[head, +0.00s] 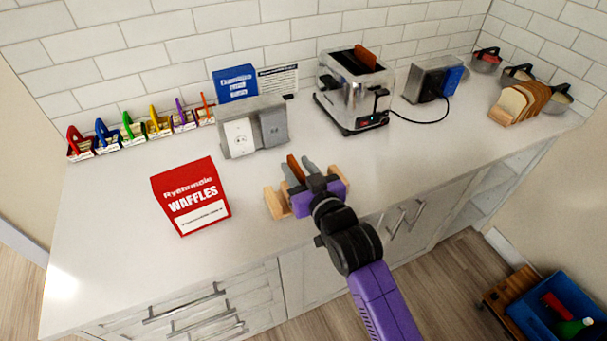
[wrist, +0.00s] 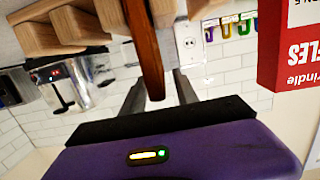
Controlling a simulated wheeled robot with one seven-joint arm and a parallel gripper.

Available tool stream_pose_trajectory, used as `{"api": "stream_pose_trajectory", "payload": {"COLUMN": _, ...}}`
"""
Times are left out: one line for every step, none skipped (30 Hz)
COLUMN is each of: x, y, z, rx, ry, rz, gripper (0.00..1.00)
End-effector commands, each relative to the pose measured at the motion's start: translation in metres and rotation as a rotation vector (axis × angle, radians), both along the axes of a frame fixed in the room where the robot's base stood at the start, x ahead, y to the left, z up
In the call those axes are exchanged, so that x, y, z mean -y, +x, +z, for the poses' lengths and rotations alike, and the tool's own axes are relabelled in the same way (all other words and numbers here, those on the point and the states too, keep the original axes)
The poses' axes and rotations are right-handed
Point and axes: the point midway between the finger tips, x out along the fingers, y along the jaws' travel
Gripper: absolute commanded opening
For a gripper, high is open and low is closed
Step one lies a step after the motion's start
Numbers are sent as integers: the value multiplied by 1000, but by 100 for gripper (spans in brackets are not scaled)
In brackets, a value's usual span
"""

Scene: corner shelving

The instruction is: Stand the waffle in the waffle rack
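A brown waffle (head: 296,167) stands on edge near the counter's front, between the fingers of my gripper (head: 300,173). The light wooden waffle rack (head: 274,204) is partly hidden behind my gripper. In the wrist view the waffle (wrist: 146,45) shows edge-on, with wooden rack pieces (wrist: 75,25) on both sides, so it appears to be among the rack's slats. Its lower end is out of view. In the wrist view my gripper (wrist: 160,85) has its fingers apart, one on each side of the waffle, with a gap visible on the right side.
A red waffle box (head: 192,196) stands left of the rack. A chrome toaster (head: 354,90) with a brown slice in it stands behind. A grey outlet block (head: 255,130), a second grey block (head: 428,80) and bread slices (head: 520,100) stand farther back.

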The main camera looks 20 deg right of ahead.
Motion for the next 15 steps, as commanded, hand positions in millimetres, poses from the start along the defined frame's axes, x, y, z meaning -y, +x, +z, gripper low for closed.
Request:
{"api": "stream_pose_trajectory", "payload": {"x": 0, "y": -2, "z": 3, "rx": 0, "ry": 0, "rz": 0, "gripper": 36}}
{"api": "stream_pose_trajectory", "payload": {"x": 0, "y": -5, "z": 1, "rx": 0, "ry": 0, "rz": 0, "gripper": 36}}
{"api": "stream_pose_trajectory", "payload": {"x": 0, "y": -10, "z": 2, "rx": 0, "ry": 0, "rz": 0, "gripper": 36}}
{"api": "stream_pose_trajectory", "payload": {"x": 0, "y": -15, "z": 2, "rx": 0, "ry": 0, "rz": 0, "gripper": 36}}
{"api": "stream_pose_trajectory", "payload": {"x": 0, "y": -20, "z": 3, "rx": -1, "ry": 0, "rz": 0, "gripper": 36}}
{"api": "stream_pose_trajectory", "payload": {"x": 0, "y": -27, "z": 4, "rx": 0, "ry": 0, "rz": 0, "gripper": 36}}
{"api": "stream_pose_trajectory", "payload": {"x": 0, "y": -34, "z": 4, "rx": -1, "ry": 0, "rz": 0, "gripper": 36}}
{"api": "stream_pose_trajectory", "payload": {"x": 0, "y": -40, "z": 5, "rx": 0, "ry": 0, "rz": 0, "gripper": 36}}
{"api": "stream_pose_trajectory", "payload": {"x": 0, "y": -49, "z": 6, "rx": 0, "ry": 0, "rz": 0, "gripper": 36}}
{"api": "stream_pose_trajectory", "payload": {"x": 0, "y": -55, "z": 7, "rx": -1, "ry": 0, "rz": 0, "gripper": 36}}
{"api": "stream_pose_trajectory", "payload": {"x": 0, "y": -62, "z": 8, "rx": -1, "ry": 0, "rz": 0, "gripper": 36}}
{"api": "stream_pose_trajectory", "payload": {"x": 0, "y": -70, "z": 10, "rx": -1, "ry": 1, "rz": 1, "gripper": 36}}
{"api": "stream_pose_trajectory", "payload": {"x": 0, "y": -76, "z": 10, "rx": -1, "ry": 1, "rz": 1, "gripper": 36}}
{"api": "stream_pose_trajectory", "payload": {"x": 0, "y": -81, "z": 12, "rx": 0, "ry": 1, "rz": 1, "gripper": 36}}
{"api": "stream_pose_trajectory", "payload": {"x": 0, "y": -88, "z": 13, "rx": 0, "ry": 1, "rz": 1, "gripper": 36}}
